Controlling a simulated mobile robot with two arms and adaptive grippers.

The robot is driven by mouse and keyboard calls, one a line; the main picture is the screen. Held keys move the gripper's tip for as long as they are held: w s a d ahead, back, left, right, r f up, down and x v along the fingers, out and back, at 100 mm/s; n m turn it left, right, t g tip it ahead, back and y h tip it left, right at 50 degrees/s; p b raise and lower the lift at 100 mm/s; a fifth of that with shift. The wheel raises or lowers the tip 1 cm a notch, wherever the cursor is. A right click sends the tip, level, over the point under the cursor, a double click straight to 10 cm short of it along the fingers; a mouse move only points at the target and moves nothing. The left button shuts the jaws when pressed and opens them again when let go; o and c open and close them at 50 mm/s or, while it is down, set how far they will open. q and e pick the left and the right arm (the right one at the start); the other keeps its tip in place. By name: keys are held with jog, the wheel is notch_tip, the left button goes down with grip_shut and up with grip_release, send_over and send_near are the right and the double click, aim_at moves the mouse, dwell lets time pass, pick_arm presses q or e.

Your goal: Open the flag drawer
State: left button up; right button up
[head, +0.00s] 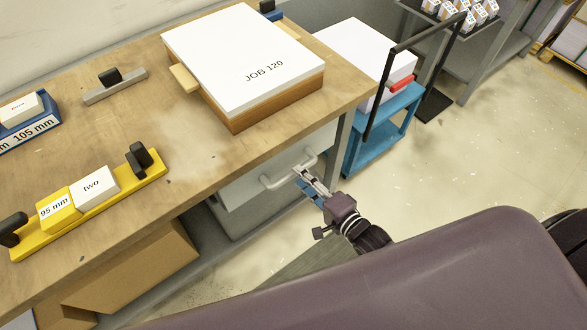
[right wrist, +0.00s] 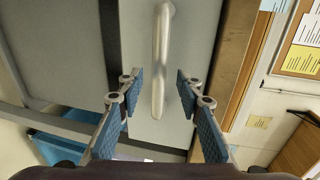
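The grey drawer (head: 240,192) sits under the right part of the wooden workbench, and I cannot tell whether it is fully shut. Its pale bar handle (head: 288,171) runs along the front. My right gripper (head: 303,172) is at the handle, near its right part. In the right wrist view the handle (right wrist: 160,60) stands upright between the two open fingers of the right gripper (right wrist: 157,90). Gaps show on both sides of the handle, so the fingers look apart from it. My left gripper is not in view.
The workbench (head: 190,140) carries a JOB 120 stack (head: 245,55) on a wooden board, a yellow holder (head: 120,205) and a blue holder (head: 30,130). A blue cart (head: 385,125) stands right of the bench leg. Cardboard boxes (head: 150,260) lie below. Floor at right is clear.

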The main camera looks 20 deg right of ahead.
jog(key=shift+x, duration=2.05)
jog(key=shift+d, duration=0.1)
jog(key=shift+c, duration=0.5)
grip_shut()
